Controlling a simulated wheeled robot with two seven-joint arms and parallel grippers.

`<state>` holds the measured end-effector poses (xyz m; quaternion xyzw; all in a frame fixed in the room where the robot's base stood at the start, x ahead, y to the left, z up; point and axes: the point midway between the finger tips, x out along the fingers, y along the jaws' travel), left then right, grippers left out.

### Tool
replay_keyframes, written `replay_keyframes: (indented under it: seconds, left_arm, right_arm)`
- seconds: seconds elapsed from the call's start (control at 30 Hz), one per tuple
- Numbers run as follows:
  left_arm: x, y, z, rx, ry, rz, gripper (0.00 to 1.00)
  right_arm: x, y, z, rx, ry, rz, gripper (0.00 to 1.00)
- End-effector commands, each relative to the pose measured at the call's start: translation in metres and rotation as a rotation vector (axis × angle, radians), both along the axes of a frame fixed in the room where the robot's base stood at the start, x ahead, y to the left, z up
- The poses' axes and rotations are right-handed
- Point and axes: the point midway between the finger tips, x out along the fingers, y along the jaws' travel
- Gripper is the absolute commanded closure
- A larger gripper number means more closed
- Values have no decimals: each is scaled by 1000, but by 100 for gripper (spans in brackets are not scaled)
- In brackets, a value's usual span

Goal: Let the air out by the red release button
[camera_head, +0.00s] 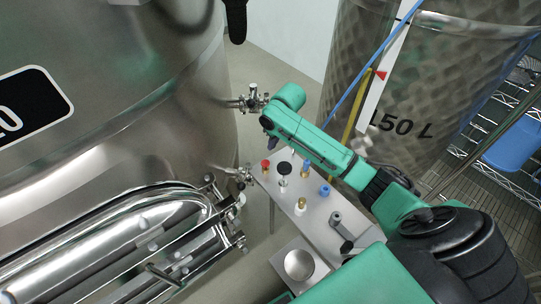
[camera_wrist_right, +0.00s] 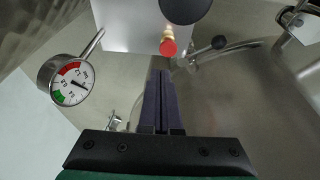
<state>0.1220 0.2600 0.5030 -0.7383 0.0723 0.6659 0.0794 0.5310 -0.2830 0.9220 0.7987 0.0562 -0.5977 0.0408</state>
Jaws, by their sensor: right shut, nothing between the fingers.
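The red release button (camera_head: 265,163) sits on a brass stem at the far left corner of a steel panel (camera_head: 318,222) in the head view. In the right wrist view the red button (camera_wrist_right: 168,46) is just beyond the fingertips, slightly right of them. My right gripper (camera_head: 272,142) is above and beside the button, fingers pointing down; a gap appears to remain. In the wrist view its dark fingers (camera_wrist_right: 160,73) are shut together with nothing between them. A round pressure gauge (camera_wrist_right: 70,80) with red and green bands is at the left there. My left gripper is out of view.
A black knob (camera_head: 284,168) stands close right of the button, with blue-capped fittings (camera_head: 306,165) beyond. A large steel vat (camera_head: 130,120) with valves (camera_head: 253,98) is left; another vat (camera_head: 430,80) stands behind my right arm. A wire rack (camera_head: 510,120) is at right.

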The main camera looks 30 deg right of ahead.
Motion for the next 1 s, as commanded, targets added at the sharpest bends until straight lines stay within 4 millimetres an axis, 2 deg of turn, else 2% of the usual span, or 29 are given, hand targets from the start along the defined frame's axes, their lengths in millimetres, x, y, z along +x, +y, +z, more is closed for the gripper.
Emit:
replay_keyframes:
  seconds: [0.2, 0.4, 0.77, 1.0]
  left_arm:
    - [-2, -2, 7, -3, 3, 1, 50]
    - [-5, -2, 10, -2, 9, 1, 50]
    - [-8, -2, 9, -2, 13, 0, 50]
    - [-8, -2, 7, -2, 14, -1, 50]
  right_arm:
    - [10, 2, -45, -1, 4, 0, 100]
    - [10, 1, -72, -1, 1, 0, 100]
    - [10, 2, -76, -1, -1, 1, 100]
    - [10, 2, -96, 0, 1, 0, 100]
